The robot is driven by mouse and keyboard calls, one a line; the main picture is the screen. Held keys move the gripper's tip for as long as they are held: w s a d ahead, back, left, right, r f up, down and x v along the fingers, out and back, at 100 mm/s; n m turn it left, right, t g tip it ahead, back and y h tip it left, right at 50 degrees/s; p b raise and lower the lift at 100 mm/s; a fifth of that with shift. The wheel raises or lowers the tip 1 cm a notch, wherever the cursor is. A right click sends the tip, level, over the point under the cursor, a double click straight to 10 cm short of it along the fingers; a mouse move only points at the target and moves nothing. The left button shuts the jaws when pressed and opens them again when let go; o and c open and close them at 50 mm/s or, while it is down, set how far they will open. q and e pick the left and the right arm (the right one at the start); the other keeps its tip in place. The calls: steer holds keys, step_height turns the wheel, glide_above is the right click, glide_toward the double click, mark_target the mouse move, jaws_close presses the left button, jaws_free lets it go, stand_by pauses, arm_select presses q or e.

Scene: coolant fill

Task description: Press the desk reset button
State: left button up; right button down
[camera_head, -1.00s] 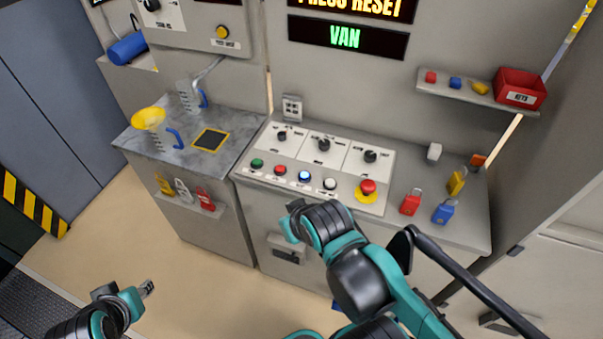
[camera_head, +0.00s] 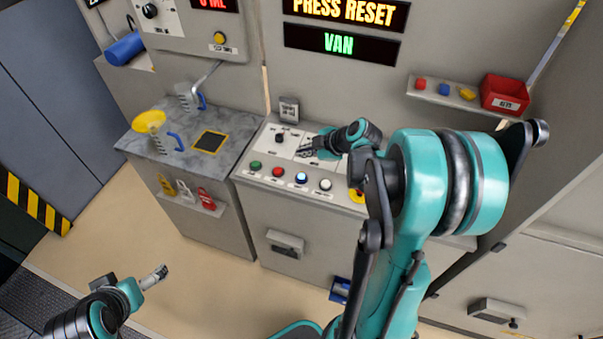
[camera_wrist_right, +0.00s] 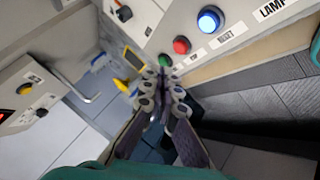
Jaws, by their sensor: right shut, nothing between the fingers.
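The desk reset button looks to be the blue lit button (camera_head: 301,178) in the front row of the desk panel; in the wrist view the blue button (camera_wrist_right: 209,19) has a label beside it that seems to read RESET. My right gripper (camera_head: 305,152) is shut and empty, above the panel behind the button row, apart from the blue button. In the wrist view its fingertips (camera_wrist_right: 164,78) appear below the green button. My left gripper (camera_head: 158,274) is low at the left, away from the desk; its finger gap is too small to judge.
Green (camera_head: 255,165), red (camera_head: 279,171) and white (camera_head: 325,185) buttons flank the blue one. My right arm hides most of the emergency stop and the desk's right side. A grey bench (camera_head: 165,145) with jugs stands left. A display (camera_head: 345,11) reads PRESS RESET.

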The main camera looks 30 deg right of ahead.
stand_by(0.4)
steer(key=b, duration=0.6)
glide_above(303, 178)
step_height(303, 178, down, 8)
steer(key=shift+r, duration=0.2)
steer(key=shift+f+b, duration=0.65)
steer(key=shift+f, duration=0.1)
stand_by(0.4)
steer(key=shift+f+b, duration=0.25)
steer(key=shift+b, duration=0.15)
steer(key=shift+f+b, duration=0.45)
steer(key=shift+f, duration=0.1)
stand_by(0.4)
steer(key=shift+r, duration=0.15)
stand_by(0.3)
steer(key=shift+r+p, duration=0.7)
steer(key=shift+r, duration=0.1)
